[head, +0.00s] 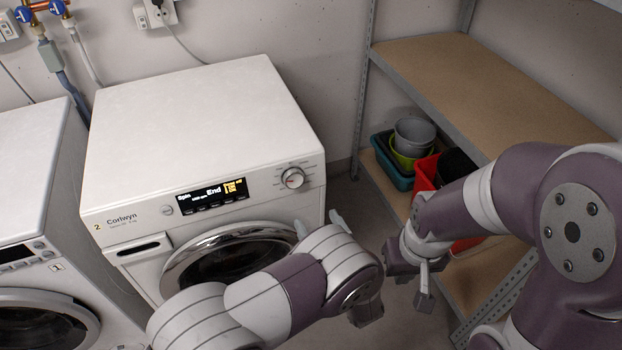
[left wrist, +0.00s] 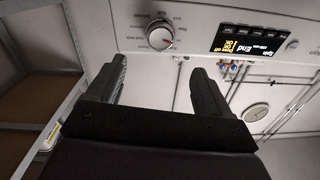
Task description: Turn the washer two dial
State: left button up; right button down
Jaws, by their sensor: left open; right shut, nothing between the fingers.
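Washer two (head: 200,105) is a white front loader marked "2" and "Corlwyn". Its round silver dial (head: 293,178) sits at the right of the front panel, beside a lit display (head: 212,195) reading "Spin" and "End". In the left wrist view the dial (left wrist: 160,35) is just beyond the fingertips, with a reddish mark on its rim. My left gripper (head: 320,221) is open and empty, below and right of the dial, apart from it; its two fingers also show in the wrist view (left wrist: 152,65). My right gripper (head: 424,292) is shut and empty, farther right near the shelf.
Washer one (head: 30,235) stands to the left. The round door (head: 230,255) of washer two is partly hidden by my left arm. A shelf rack (head: 490,85) with grey, green and red tubs (head: 414,135) stands right. Bare floor lies between washer and rack.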

aim_at(295, 181)
pick_arm(q)
jog(key=x, duration=1.2)
jog(key=shift+w+a+r, duration=0.2)
jog(key=shift+w+r, duration=0.05)
jog(key=c, duration=1)
